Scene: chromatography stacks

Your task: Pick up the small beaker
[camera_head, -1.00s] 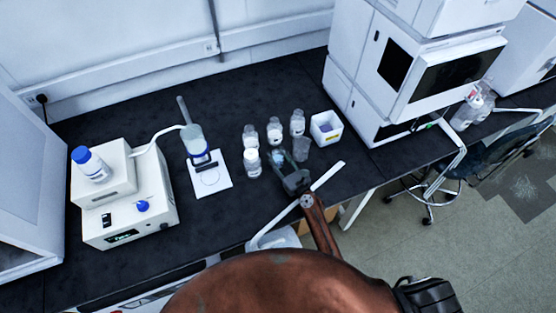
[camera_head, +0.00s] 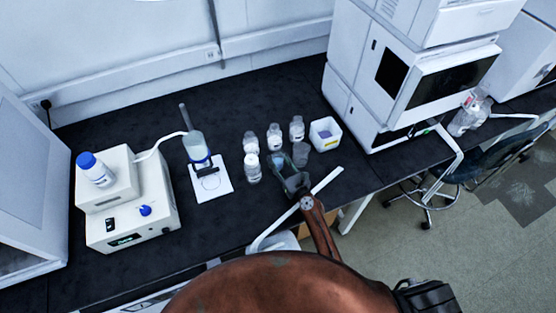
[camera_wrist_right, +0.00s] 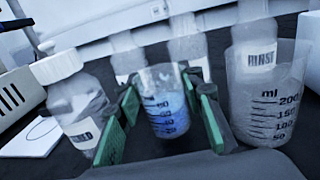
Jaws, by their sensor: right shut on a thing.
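The small beaker (camera_wrist_right: 166,105) is clear, with graduation marks and blue contents. In the right wrist view it stands upright between the green pads of my right gripper (camera_wrist_right: 163,118), which is shut on it. In the head view my right gripper (camera_head: 283,168) is at the front of the bottle group and largely hides the small beaker. I cannot tell whether the beaker's base touches the bench. A larger clear beaker (camera_wrist_right: 262,100), graduated to 200 ml, stands just right of the gripper; it also shows in the head view (camera_head: 301,154). My left gripper is not in view.
Several capped bottles (camera_head: 274,137) stand close behind and left of the gripper. A white box (camera_head: 325,134) is at the back right. A stand on a white plate (camera_head: 211,184) and a white instrument (camera_head: 130,215) are left. The dark bench front (camera_head: 225,235) is clear.

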